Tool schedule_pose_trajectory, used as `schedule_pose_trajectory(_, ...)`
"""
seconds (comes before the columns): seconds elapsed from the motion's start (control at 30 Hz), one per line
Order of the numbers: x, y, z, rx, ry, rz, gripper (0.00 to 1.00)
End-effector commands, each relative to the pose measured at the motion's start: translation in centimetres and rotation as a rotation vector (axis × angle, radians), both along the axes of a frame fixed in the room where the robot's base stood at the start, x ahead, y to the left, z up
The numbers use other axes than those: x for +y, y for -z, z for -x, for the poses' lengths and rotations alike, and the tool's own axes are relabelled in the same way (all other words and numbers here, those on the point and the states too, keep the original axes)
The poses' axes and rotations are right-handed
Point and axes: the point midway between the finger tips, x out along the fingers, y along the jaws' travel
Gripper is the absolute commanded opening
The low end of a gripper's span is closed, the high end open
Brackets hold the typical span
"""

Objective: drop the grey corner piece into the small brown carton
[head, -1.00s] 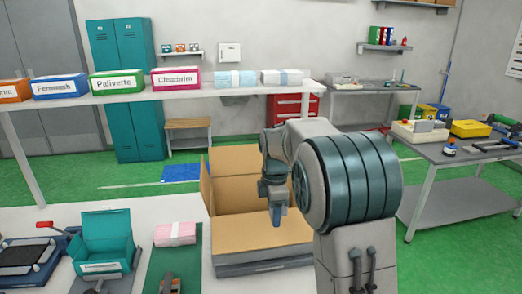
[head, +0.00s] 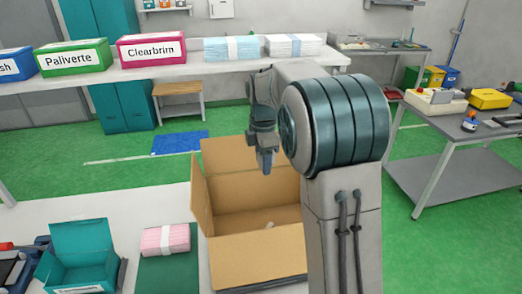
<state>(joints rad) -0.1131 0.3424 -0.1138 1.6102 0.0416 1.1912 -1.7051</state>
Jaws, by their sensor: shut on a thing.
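The brown carton (head: 258,262) stands open on the white table, its flaps up at the back and left. My gripper (head: 265,168) points down over the carton, in front of its back flap in the picture. The fingers are shut on a small grey thing, taken as the grey corner piece; it barely stands out from the grey fingertips. A small pale item (head: 270,225) shows inside the carton; I cannot tell what it is. My arm hides the carton's right side.
A teal open box (head: 82,250) and a pink-wrapped bundle (head: 166,239) stand left of the carton. A shelf (head: 190,72) with labelled boxes and paper packs runs behind. A grey workbench (head: 450,125) with tools is at the right.

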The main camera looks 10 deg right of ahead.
Motion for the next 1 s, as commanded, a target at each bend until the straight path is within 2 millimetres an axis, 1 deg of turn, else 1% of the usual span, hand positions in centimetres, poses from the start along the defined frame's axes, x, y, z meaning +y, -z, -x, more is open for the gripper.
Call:
schedule_pose_trajectory(0.17,-0.3,1.3,0.0,0.001,0.006,0.000,0.25)
schedule_pose_trajectory(0.4,-0.3,4.2,0.1,0.002,0.006,0.000,0.25)
schedule_pose_trajectory(0.53,-0.2,5.5,0.0,0.000,0.005,0.000,0.25)
schedule_pose_trajectory(0.67,-0.2,6.0,0.0,0.000,0.004,0.000,0.25)
schedule_pose_trajectory(0.9,-0.1,5.9,0.0,0.000,0.003,0.000,0.25)
schedule_pose_trajectory(0.93,-0.1,5.9,0.0,0.000,0.003,0.000,0.52)
schedule_pose_trajectory(0.97,-0.1,5.9,0.0,0.000,0.003,0.000,0.60)
schedule_pose_trajectory(1.0,-0.1,5.9,0.0,0.000,0.002,0.000,0.71)
